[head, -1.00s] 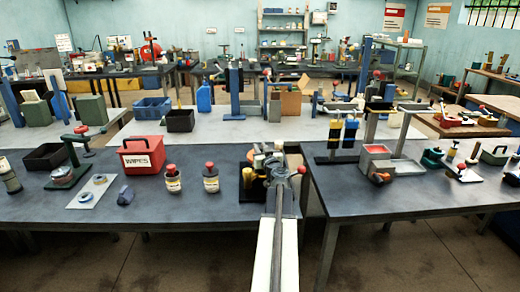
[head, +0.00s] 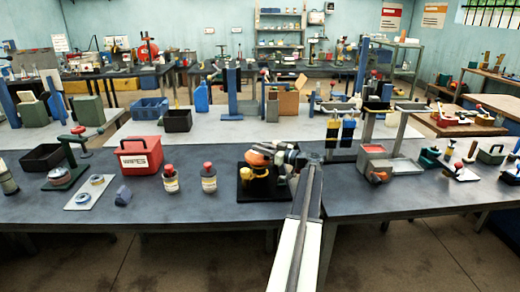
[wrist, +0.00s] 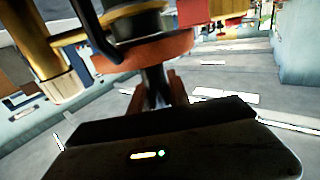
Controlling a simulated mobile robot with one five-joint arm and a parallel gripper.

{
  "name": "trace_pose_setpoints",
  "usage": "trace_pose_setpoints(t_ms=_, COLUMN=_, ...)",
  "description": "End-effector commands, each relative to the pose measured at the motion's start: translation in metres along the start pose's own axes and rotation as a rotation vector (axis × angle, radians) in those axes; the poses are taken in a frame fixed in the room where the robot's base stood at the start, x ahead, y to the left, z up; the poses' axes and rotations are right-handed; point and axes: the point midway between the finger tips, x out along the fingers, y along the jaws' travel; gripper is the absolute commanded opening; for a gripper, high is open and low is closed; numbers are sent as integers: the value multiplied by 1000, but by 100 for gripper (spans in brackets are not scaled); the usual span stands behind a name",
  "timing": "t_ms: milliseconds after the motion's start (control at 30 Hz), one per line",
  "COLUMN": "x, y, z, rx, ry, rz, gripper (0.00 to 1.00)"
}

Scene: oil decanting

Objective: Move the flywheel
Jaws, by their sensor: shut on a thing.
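The flywheel, an orange-red disc (head: 257,157), sits at the dark stand with brass-yellow parts (head: 262,178) on the near workbench. In the wrist view the flywheel (wrist: 150,52) shows edge-on just beyond my gripper (wrist: 155,92), with a dark round part above it. My gripper is shut on it, with a dark stem-like part between the reddish-brown fingers. In the head view my gripper (head: 275,158) meets the disc from the right. The exact contact is partly hidden, and I cannot tell whether the flywheel is clear of the stand.
Left of the stand are two red-capped bottles (head: 209,178) (head: 170,179) and a red wipes box (head: 139,155). To the right, a holder with dark blue-and-yellow cylinders (head: 340,135) and a grey-red box (head: 375,163) stand close. The bench front is mostly clear.

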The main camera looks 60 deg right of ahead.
Motion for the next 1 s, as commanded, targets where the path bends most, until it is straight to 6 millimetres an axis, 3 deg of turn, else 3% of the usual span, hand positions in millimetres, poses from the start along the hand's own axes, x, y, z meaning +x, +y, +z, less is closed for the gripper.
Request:
trace_pose_setpoints(t_ms=300, x=-1, y=4, z=0, rx=0, ry=1, rz=-95, gripper=0)
trace_pose_setpoints(t_ms=767, x=-2, y=3, z=0, rx=0, ry=1, rz=-107, gripper=0)
trace_pose_setpoints(t_ms=800, x=-2, y=3, z=0, rx=0, ry=1, rz=-107, gripper=28)
trace_pose_setpoints(t_ms=867, x=-2, y=3, z=0, rx=0, ry=1, rz=-107, gripper=44)
trace_pose_setpoints(t_ms=1000, x=0, y=2, z=0, rx=0, ry=1, rz=-109, gripper=44)
